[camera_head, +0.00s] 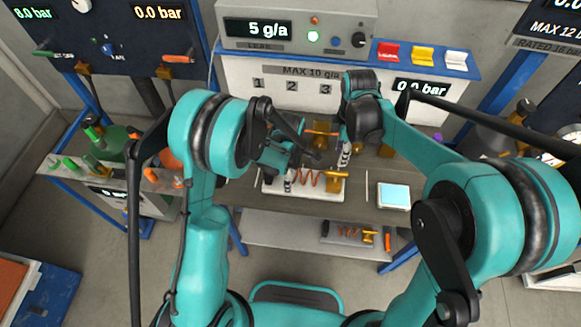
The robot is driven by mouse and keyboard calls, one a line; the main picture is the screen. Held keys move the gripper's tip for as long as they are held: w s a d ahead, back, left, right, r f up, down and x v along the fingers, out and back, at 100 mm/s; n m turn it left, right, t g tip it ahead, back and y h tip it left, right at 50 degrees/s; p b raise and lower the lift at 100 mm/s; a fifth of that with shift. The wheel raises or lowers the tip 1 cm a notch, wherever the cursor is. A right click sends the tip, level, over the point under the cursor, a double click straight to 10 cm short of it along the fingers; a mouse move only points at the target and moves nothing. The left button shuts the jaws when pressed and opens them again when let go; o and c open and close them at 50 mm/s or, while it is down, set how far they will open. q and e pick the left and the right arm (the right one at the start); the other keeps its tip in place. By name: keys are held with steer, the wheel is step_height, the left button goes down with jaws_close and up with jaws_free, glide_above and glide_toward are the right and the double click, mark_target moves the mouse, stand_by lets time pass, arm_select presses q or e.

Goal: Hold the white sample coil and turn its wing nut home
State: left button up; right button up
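The white sample coil is a white base plate (270,187) bearing a copper-coloured coil (309,179) and gold fittings (337,175), on the bench below the scale. I cannot pick out the wing nut among the gold fittings for sure. My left gripper (288,181) points down at the left part of the plate, beside the coil. My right gripper (344,156) points down just above and behind the gold fittings at the plate's right. The fingers are too small to show whether either gripper is open or shut, or touches anything.
The leak meter (297,27) stands on the white scale unit (240,85), with red, yellow and white blocks at its right. A pale blue pad (394,195) lies on the bench right of the coil. Another coil assembly (348,233) sits on the lower shelf.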

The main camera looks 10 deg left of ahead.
mark_target(337, 173)
arm_select(q)
steer(key=shift+f, duration=1.1)
steer(key=c, duration=0.9)
steer(key=shift+s, duration=0.15)
steer(key=c, duration=0.5)
arm_select(e)
steer(key=shift+s+r, duration=0.1)
steer(key=shift+s, duration=0.1)
arm_select(q)
steer(key=shift+o, duration=0.2)
arm_select(e)
steer(key=shift+o, duration=0.3)
steer(key=shift+r+m, duration=0.8)
steer(key=shift+r, duration=0.3)
step_height(337, 173, down, 12)
steer(key=shift+r, duration=0.1)
